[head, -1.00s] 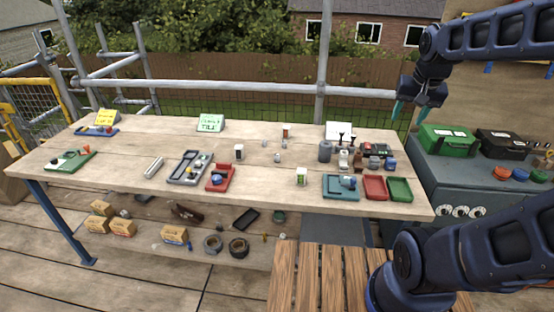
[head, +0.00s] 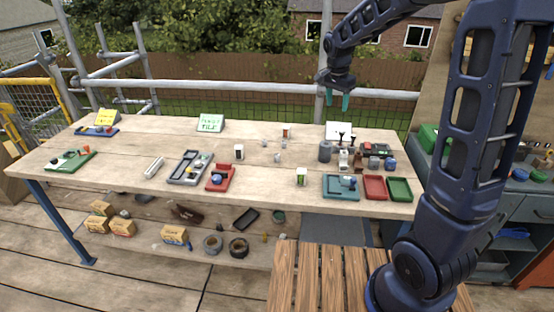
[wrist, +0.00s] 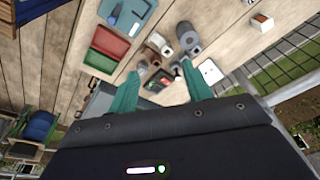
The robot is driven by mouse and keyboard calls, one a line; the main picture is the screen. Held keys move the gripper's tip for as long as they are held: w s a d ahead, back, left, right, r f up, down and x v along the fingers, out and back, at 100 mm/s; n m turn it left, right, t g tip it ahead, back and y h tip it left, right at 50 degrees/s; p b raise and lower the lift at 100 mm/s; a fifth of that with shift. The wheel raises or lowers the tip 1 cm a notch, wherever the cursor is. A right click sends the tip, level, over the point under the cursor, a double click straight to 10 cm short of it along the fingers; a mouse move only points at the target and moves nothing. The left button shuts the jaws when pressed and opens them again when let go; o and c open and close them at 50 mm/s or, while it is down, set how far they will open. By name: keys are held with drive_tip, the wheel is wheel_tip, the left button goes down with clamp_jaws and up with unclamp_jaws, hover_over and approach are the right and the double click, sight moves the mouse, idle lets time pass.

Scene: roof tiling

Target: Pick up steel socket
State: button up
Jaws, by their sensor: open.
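Small grey metallic pieces stand near the middle of the table in the head view, one (head: 277,157) in front and another (head: 264,143) behind it. They are too small to tell which is the steel socket. My gripper (head: 338,100) is open and empty, high above the table's back right edge, to the right of these pieces. In the wrist view my gripper (wrist: 160,69) shows two spread teal fingers with nothing between them. The small metallic pieces cannot be made out there.
A dark grey cylinder (head: 325,152), bottles and a white sign (head: 340,130) crowd the back right. A teal tray (head: 341,196), a red tray (head: 374,187) and a green tray (head: 400,189) line the front right. Bare wood surrounds the small metallic pieces.

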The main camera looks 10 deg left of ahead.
drive_tip(key=w+a+f+m+h, duration=0.1)
drive_tip(key=w+a+f, duration=0.25)
drive_tip(key=a, duration=0.25)
drive_tip(key=w+a+f+m, duration=0.1)
drive_tip(key=w+a+f, duration=0.1)
drive_tip(key=a+f, duration=0.35)
drive_tip(key=m+h, duration=0.2)
drive_tip(key=m, duration=0.1)
approach(276, 155)
drive_tip(key=shift+t, duration=0.3)
drive_tip(key=x, duration=1)
drive_tip(key=shift+s+f, duration=0.1)
drive_tip(key=shift+f, duration=0.05)
drive_tip(key=shift+c, duration=0.2)
drive_tip(key=c, duration=1)
